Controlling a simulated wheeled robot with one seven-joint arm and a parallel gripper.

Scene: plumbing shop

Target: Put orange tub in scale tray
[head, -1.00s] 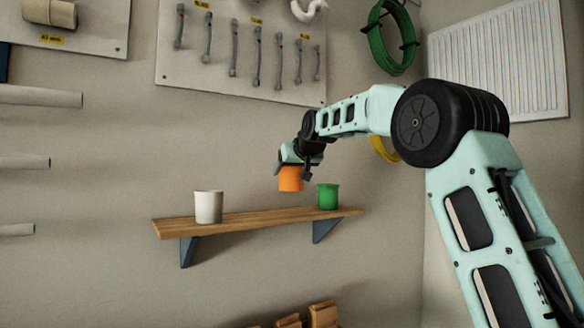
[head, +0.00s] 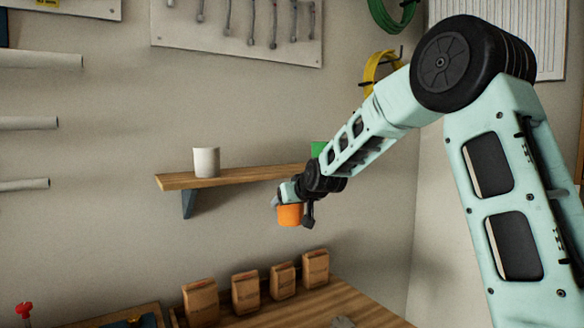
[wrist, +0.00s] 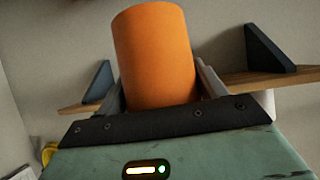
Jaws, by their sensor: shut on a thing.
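The orange tub (head: 290,215) is held in my gripper (head: 288,204), in front of and below the wall shelf in the head view. In the wrist view the orange tub (wrist: 157,55) stands between the two fingers of my gripper (wrist: 160,90), which are shut on it. The tub looks roughly upright in the head view. I cannot make out a scale tray in any view.
A wooden shelf (head: 240,175) holds a white tub (head: 206,162) and a green tub (head: 318,149), partly hidden by my arm. Below, a wooden bench (head: 340,296) carries several brown packages (head: 245,292). A red-handled item (head: 24,310) is at lower left.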

